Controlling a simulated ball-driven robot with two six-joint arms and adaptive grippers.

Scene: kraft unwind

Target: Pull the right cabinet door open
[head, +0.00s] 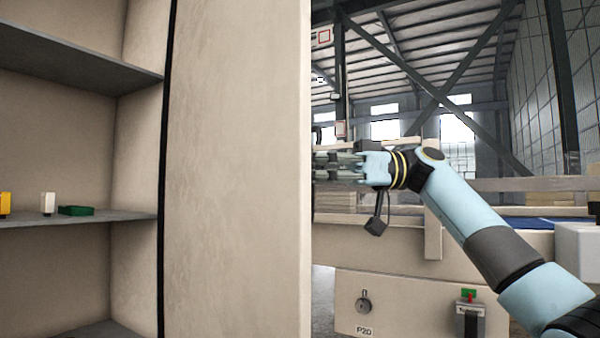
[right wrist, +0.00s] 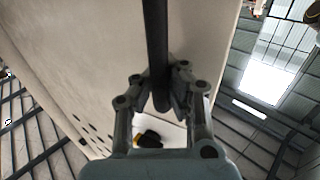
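The right cabinet door (head: 238,170) is a beige panel standing open in the middle of the head view, with the shelved inside of the cabinet (head: 55,120) showing to its left. My right gripper (head: 325,166) is at the door's right edge, its fingertips partly hidden behind the panel. In the right wrist view my right gripper (right wrist: 163,98) has its fingers on both sides of the dark bar handle (right wrist: 156,45) and appears shut on it. The beige door face (right wrist: 95,50) lies behind the handle. My left gripper is not in view.
The cabinet's middle shelf (head: 60,222) bears a yellow item (head: 5,203), a white item (head: 47,202) and a green item (head: 76,210). A beige machine with a knob (head: 364,304) stands below my right arm. A dark beam (head: 565,80) rises behind.

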